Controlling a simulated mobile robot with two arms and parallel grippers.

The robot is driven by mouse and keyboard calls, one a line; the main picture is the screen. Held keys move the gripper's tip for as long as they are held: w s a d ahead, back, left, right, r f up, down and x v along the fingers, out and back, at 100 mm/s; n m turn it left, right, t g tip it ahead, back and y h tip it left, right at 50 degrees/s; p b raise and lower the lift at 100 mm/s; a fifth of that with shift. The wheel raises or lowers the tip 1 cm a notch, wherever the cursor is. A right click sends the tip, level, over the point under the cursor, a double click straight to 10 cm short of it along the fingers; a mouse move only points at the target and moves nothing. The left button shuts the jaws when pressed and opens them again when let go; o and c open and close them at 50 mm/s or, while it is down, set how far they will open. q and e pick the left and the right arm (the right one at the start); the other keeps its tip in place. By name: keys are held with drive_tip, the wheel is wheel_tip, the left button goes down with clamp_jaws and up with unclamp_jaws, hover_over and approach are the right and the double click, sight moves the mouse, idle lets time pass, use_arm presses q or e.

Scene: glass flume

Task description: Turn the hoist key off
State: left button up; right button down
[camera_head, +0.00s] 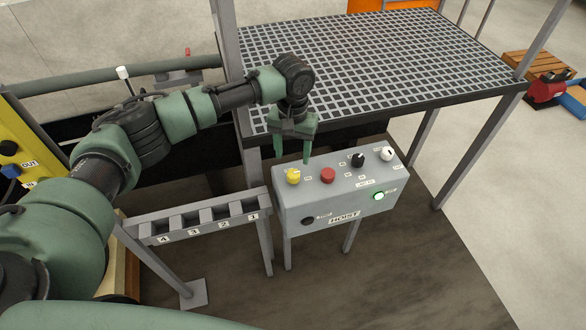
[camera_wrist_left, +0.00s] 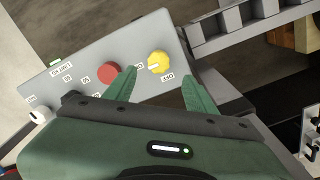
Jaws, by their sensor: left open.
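The grey control box (camera_head: 335,199) is labelled HOIST on its front. A round black key switch or knob (camera_head: 307,221) sits at the left of that front, with small lettering beside it. On top are a yellow knob (camera_head: 292,176), a red button (camera_head: 327,175), a black knob (camera_head: 358,160) and a white knob (camera_head: 386,154). My left gripper (camera_head: 293,158) points down, open and empty, above the box's back left. In the left wrist view, the yellow knob (camera_wrist_left: 159,64) appears between the fingertips, with the red button (camera_wrist_left: 108,74) beside one finger. Contact cannot be told. My right gripper is not in view.
A green lamp (camera_head: 378,196) glows on the box front. A slotted rack (camera_head: 208,219) numbered 1 to 4 stands left of the box. A black grated platform (camera_head: 360,60) lies behind it, with posts nearby. The floor right of the box is clear.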

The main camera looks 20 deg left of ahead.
sight(293, 173)
use_arm(q)
wheel_tip(293, 173, down, 7)
drive_tip(key=shift+s+d+f+p, duration=0.1)
drive_tip(key=shift+f+p, duration=0.1)
drive_tip(key=shift+p, duration=0.45)
clamp_jaws()
